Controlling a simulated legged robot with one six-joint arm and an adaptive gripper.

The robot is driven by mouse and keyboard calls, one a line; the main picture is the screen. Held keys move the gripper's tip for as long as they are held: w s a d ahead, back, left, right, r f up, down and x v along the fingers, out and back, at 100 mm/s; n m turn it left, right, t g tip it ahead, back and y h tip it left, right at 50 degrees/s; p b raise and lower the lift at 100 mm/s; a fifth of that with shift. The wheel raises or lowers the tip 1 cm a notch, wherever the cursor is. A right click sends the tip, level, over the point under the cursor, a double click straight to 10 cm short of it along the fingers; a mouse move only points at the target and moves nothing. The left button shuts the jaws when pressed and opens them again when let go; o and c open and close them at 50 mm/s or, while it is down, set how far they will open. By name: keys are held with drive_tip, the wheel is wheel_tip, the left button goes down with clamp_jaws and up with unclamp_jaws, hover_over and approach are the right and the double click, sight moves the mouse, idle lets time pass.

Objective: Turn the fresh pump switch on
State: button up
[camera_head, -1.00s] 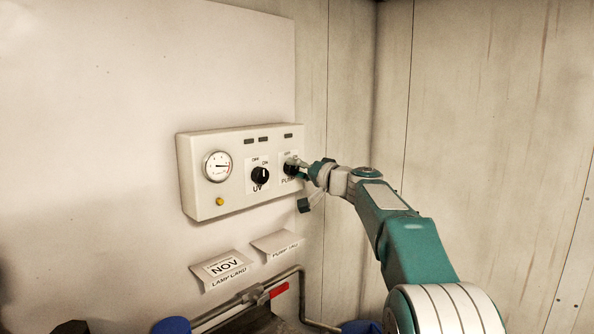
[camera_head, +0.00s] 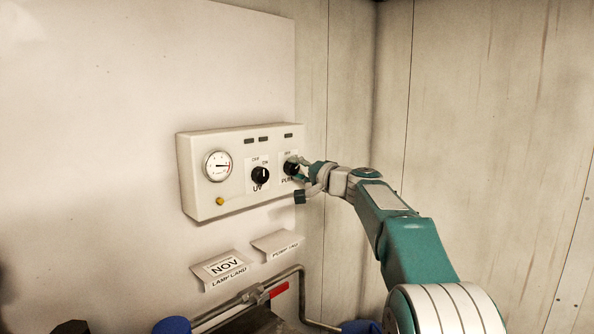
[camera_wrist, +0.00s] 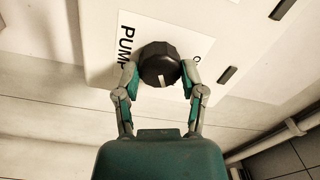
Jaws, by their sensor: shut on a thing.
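The pump switch is a round black knob (camera_head: 289,169) on a white plate at the right side of the control panel (camera_head: 200,150). In the wrist view the knob (camera_wrist: 158,62) sits between the two fingers of my gripper (camera_wrist: 160,76), which is shut on it. A white pointer mark on the knob faces toward my palm. The "PUMP" lettering shows beside the knob, and the other plate lettering is mostly cut off or hidden. In the head view my gripper (camera_head: 301,168) reaches the knob from the right and covers part of its plate.
The black UV knob (camera_head: 260,176) is left of the pump knob, with a round gauge (camera_head: 217,166) and a yellow button (camera_head: 220,201) farther left. A pipe with a red handle (camera_head: 278,290) runs underneath. The right wall is bare.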

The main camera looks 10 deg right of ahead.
drive_tip(key=o, duration=1.1)
drive_tip(key=shift+w+f, duration=0.15)
drive_tip(key=shift+f, duration=0.1)
drive_tip(key=shift+o, duration=0.2)
drive_tip(key=shift+d+r, duration=0.1)
drive_tip(key=shift+r, duration=0.05)
drive_tip(key=shift+s+d, duration=0.2)
drive_tip(key=shift+s, duration=0.2)
drive_tip(key=v, duration=1.1)
